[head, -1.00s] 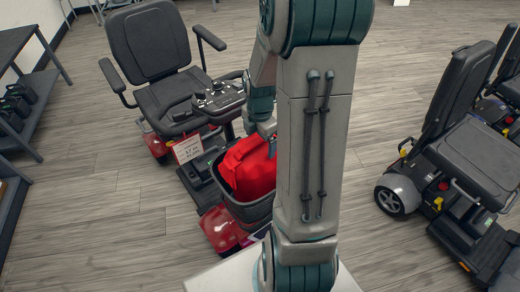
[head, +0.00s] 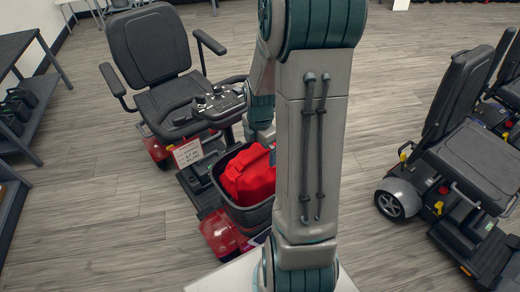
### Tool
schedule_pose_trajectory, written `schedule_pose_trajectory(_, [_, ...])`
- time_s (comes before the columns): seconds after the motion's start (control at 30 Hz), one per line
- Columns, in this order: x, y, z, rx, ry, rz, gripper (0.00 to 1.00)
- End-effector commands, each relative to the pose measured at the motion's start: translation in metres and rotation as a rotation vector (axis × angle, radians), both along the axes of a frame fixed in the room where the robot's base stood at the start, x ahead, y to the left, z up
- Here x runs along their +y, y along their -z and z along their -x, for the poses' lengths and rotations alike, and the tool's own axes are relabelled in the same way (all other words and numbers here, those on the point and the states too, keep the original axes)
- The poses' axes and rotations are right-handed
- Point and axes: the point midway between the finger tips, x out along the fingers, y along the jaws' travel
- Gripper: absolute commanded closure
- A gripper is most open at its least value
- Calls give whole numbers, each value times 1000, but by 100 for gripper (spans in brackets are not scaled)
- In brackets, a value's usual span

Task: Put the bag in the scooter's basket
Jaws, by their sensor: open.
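The red bag (head: 248,176) sits inside the black basket (head: 240,212) at the front of the red scooter (head: 218,232). Its top shows just above the basket's rim, and its right side is hidden behind my arm. My gripper (head: 271,136) is just above and behind the bag's right part, mostly hidden by my arm. Its fingertips do not show clearly. The jaws are open and the bag rests in the basket.
The scooter's control panel (head: 219,101) and black seat (head: 172,108) stand behind the basket. A price sign (head: 187,152) hangs at its left. Other scooters (head: 465,165) stand at the right. A dark shelf (head: 30,95) lines the left. Open floor lies between.

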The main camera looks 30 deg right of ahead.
Motion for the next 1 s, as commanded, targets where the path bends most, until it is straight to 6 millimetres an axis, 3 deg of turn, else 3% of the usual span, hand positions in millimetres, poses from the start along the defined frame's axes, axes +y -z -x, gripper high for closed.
schedule_pose_trajectory(0.3, [-1, -69, -1, -5, 0, 2, 0])
schedule_pose_trajectory(0.67, [5, -104, 2, -7, 44, 6, 0])
schedule_pose_trajectory(0.77, [17, -114, 9, -23, 155, 16, 0])
schedule_pose_trajectory(1.0, [55, -145, 37, -97, 599, 16, 0])
